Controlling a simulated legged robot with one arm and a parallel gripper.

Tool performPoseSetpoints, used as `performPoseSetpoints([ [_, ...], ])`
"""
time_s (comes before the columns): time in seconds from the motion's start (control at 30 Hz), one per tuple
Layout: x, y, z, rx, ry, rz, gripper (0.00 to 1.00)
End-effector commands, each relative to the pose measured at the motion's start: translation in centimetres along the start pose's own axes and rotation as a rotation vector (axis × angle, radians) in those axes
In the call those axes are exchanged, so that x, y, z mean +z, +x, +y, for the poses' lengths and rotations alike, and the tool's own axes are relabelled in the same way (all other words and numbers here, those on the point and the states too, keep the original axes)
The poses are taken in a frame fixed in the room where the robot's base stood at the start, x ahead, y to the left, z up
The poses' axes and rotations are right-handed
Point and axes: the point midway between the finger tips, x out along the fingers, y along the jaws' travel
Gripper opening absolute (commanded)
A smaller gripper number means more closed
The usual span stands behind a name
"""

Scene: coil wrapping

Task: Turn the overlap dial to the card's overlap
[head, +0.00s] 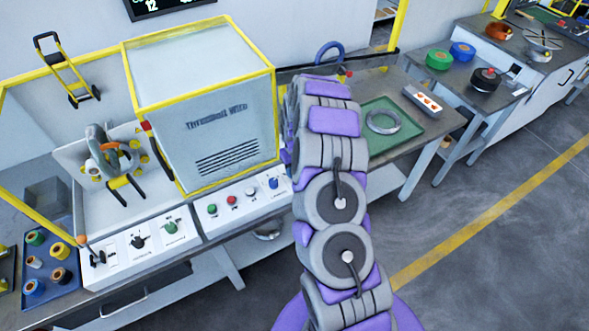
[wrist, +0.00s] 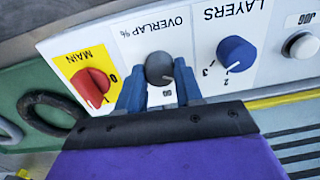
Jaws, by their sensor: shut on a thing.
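In the wrist view the overlap dial (wrist: 158,69) is a dark grey round knob on the white panel, under an upside-down "OVERLAP %" label. My gripper (wrist: 160,82) has its two blue fingers on either side of the knob, shut on it. A light pointer mark shows on the knob's lower edge, toward a small printed number that is partly legible. The rest of its scale is hidden by the fingers and wrist. In the head view my arm hides the dial and gripper. I cannot make out the card with the overlap value.
The blue layers knob (wrist: 236,54) is close on the right and the red main switch (wrist: 91,86) close on the left. The caged winder (head: 205,110) stands left of my arm. A green mat with a coil (head: 382,121) lies right of it.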

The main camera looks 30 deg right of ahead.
Motion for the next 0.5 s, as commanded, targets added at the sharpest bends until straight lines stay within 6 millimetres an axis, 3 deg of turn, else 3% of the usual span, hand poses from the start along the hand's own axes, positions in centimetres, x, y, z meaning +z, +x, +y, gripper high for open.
performPoseSetpoints([
  [0.07, -0.06, -0.08, 0.05, 0.001, -0.001, 0.002, 0.05],
  [0.1, -0.06, -0.09, 0.05, 0.001, 0.0, 0.002, 0.39],
  [0.33, -0.04, -0.03, 0.03, 0.001, 0.0, 0.001, 0.61],
  [0.5, -0.02, -0.02, 0.02, 0.0, 0.0, 0.0, 0.61],
])
